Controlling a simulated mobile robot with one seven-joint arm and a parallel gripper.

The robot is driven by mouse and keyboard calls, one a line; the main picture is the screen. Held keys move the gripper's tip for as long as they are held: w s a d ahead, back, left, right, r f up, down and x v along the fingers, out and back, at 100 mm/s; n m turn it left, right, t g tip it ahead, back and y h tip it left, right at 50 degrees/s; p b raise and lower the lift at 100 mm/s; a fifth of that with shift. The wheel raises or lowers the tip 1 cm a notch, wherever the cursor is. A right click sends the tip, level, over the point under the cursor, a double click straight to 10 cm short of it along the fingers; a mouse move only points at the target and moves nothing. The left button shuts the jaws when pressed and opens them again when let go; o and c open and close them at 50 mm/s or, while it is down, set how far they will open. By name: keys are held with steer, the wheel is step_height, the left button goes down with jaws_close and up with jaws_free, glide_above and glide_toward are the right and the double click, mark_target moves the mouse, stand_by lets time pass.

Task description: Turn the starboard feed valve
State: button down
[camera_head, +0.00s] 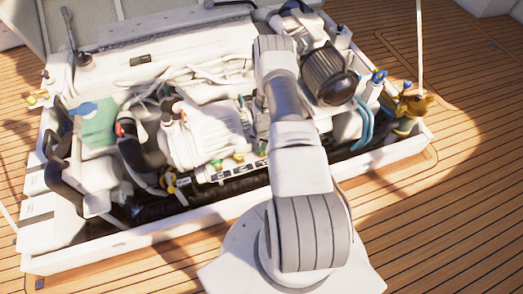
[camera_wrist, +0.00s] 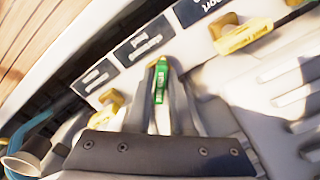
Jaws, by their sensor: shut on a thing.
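In the wrist view my gripper (camera_wrist: 161,82) is shut on a narrow green valve handle (camera_wrist: 161,66), with one dark finger on each side of it. The handle points roughly up the picture, toward a white strip with black label plates. The nearest plate (camera_wrist: 143,40) is too blurred for me to read, so I cannot tell from its words whether this is the starboard feed valve. In the camera_head view my arm covers the gripper and the held handle.
Yellow handles flank the green one, to the right (camera_wrist: 250,36) and lower left (camera_wrist: 108,114). A plate reading "port" (camera_wrist: 203,8) is at the top. The engine (camera_head: 205,135) sits in the white-rimmed hatch (camera_head: 150,237); the wooden deck (camera_head: 450,200) around it is mostly clear.

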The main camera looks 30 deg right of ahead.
steer(key=n+b, duration=0.1)
steer(key=n, duration=0.2)
steer(key=shift+f+n, duration=0.1)
steer(key=shift+n, duration=0.2)
steer(key=shift+n+b, duration=0.9)
steer(key=shift+n, duration=1)
steer(key=c, duration=0.8)
jaws_free()
steer(key=shift+r, duration=0.25)
step_height(320, 180, up, 17)
steer(key=p, duration=0.6)
steer(key=shift+r, duration=0.1)
